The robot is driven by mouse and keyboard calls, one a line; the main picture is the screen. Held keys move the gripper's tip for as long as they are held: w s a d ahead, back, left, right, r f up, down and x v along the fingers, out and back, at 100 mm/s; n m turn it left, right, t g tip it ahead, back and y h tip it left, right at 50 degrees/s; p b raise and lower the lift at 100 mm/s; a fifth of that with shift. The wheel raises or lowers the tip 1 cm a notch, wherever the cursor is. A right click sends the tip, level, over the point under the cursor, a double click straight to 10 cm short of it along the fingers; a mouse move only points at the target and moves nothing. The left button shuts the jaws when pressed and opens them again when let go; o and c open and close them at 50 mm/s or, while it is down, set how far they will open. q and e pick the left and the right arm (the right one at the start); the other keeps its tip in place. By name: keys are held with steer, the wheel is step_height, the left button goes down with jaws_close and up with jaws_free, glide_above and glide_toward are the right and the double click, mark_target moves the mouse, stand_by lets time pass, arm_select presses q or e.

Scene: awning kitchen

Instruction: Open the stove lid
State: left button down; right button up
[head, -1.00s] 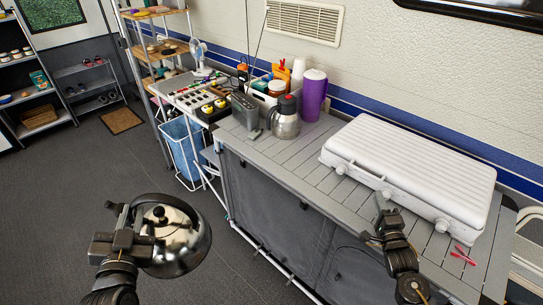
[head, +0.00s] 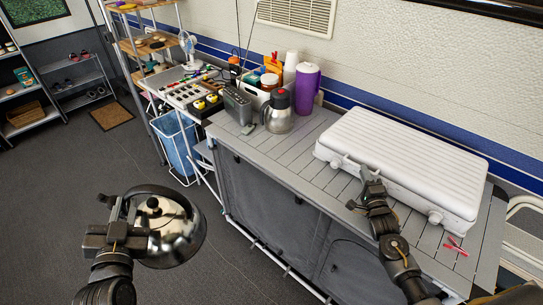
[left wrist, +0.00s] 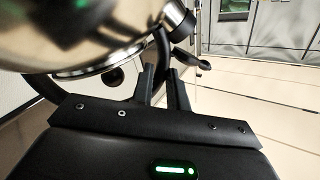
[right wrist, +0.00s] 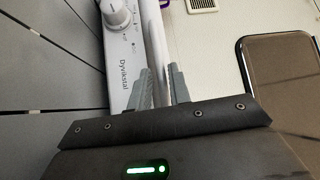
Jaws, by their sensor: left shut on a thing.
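The white stove (head: 410,160) stands on the grey slatted counter with its ribbed lid down. Its front panel (right wrist: 122,60) and a knob (right wrist: 116,17) show in the right wrist view. My right gripper (head: 367,174) is at the stove's front edge, left of the middle. In the right wrist view its fingers (right wrist: 157,72) are apart, with the stove's white edge seen between and beyond them; contact cannot be told. My left gripper (head: 122,215) is shut on the dark handle of a shiny metal kettle (head: 180,235) and holds it above the floor, left of the counter.
A steel jug (head: 278,115) and a purple tumbler (head: 307,88) stand left of the stove. A red item (head: 456,246) lies on the counter in front of the stove's right end.

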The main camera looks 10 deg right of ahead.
arm_select(q)
steer(key=shift+r, duration=0.2)
arm_select(e)
steer(key=shift+w+d+r, duration=0.1)
steer(key=shift+w, duration=0.4)
jaws_close()
